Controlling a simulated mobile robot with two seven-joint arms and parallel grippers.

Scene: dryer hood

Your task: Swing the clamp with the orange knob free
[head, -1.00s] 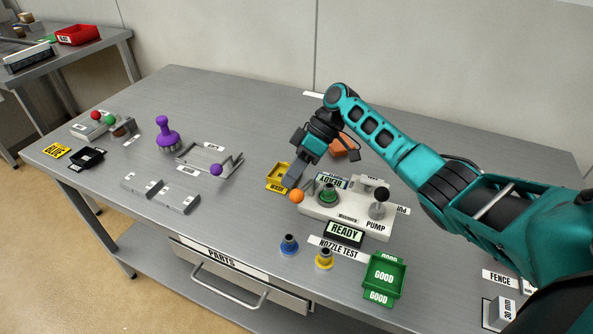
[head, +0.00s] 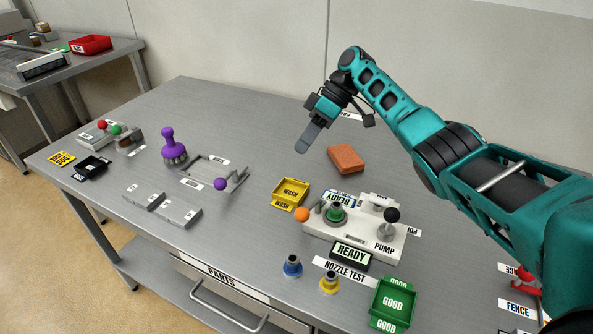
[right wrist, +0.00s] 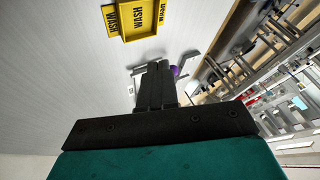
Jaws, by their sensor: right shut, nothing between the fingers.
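The orange knob (head: 302,214) of the clamp sits at the left end of the white pump station (head: 352,244). Its short grey arm (head: 319,207) runs toward a green nozzle (head: 336,211) standing in the station. In the head view I cannot tell whether the arm touches the nozzle. My right gripper (head: 302,149) is shut and empty, raised above the table behind the yellow wash tray (head: 290,191), clear of the knob. Its closed fingers also show in the right wrist view (right wrist: 155,72), where the clamp is not seen. My left gripper is not in view.
A black-knobbed pump lever (head: 391,216) stands on the station's right. An orange-brown block (head: 346,159) lies behind it. A blue nozzle (head: 292,266), a yellow nozzle (head: 329,283) and a green GOOD bin (head: 393,302) are in front. A purple-knobbed fixture (head: 220,183) is left.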

